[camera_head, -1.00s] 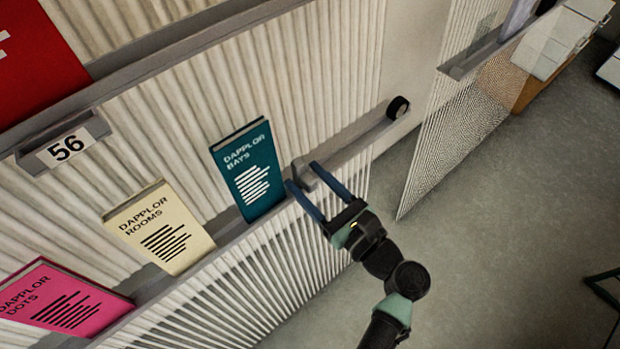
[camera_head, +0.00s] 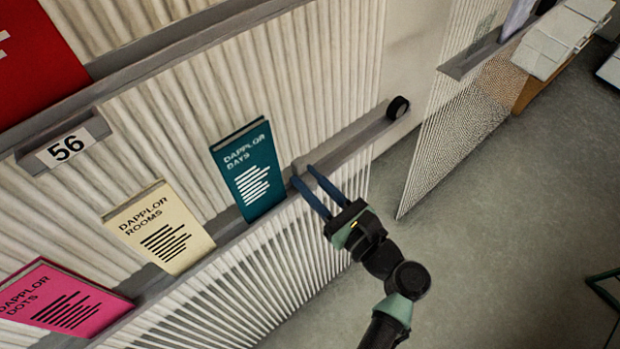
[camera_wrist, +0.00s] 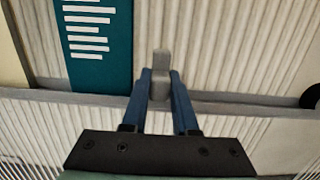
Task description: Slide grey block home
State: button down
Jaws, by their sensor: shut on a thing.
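The grey block (camera_wrist: 160,66) stands on the grey shelf ledge (camera_head: 347,141), just right of the teal "Dapplor Days" book (camera_head: 249,178). In the wrist view it has an upright part and a lower foot. My gripper (camera_head: 303,174) reaches it from the front with two blue fingers. In the wrist view the fingers (camera_wrist: 160,78) are on either side of the block's lower part and shut on it. In the head view the fingers hide most of the block.
A black round piece (camera_head: 398,107) sits at the ledge's right end, with bare ledge between it and the block. A cream book (camera_head: 160,226) and a pink book (camera_head: 64,298) stand further left. A label reading 56 (camera_head: 67,147) hangs above. Open floor lies at right.

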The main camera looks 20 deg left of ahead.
aim_at(348, 155)
jog(key=shift+w+d, duration=0.1)
dwell(0.7)
jog(key=w+d+b, duration=0.1)
jog(key=w, duration=0.1)
jog(key=w+d, duration=0.2)
jog(key=w, duration=0.1)
jog(key=w+d+b, duration=0.1)
jog(key=w+d, duration=0.1)
jog(key=shift+w+b, duration=0.2)
jog(key=shift+b, duration=0.1)
jog(key=c, duration=0.7)
grip_release()
jog(key=v, duration=1.3)
